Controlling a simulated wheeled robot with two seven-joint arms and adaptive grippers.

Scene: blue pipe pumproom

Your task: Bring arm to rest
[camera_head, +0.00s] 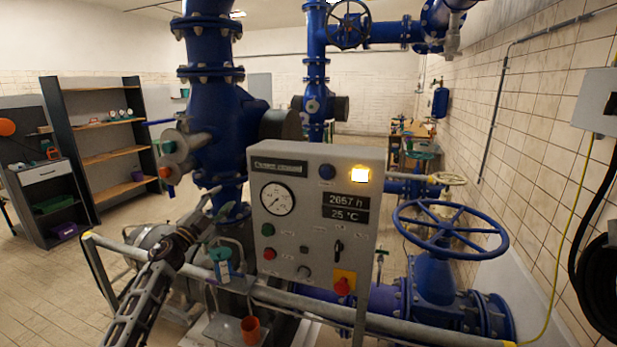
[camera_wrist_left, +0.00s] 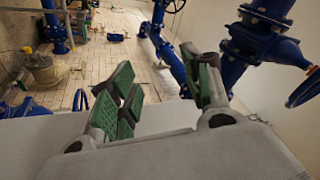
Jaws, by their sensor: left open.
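My left gripper (camera_head: 214,206) is in front of the big blue pipe, left of the grey control panel (camera_head: 318,205). My left arm reaches up to it from the bottom left, in front of the grey rail. In the left wrist view the left gripper (camera_wrist_left: 165,78) shows two spread fingers with green pads and nothing between them. My right gripper is in neither view.
A grey rail (camera_head: 420,328) runs across the front below the panel. An orange cup (camera_head: 250,329) and a teal-lidded item (camera_head: 221,262) are close to my left arm. A blue handwheel (camera_head: 450,229) stands at the right. Tiled floor (camera_head: 40,285) is clear at left.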

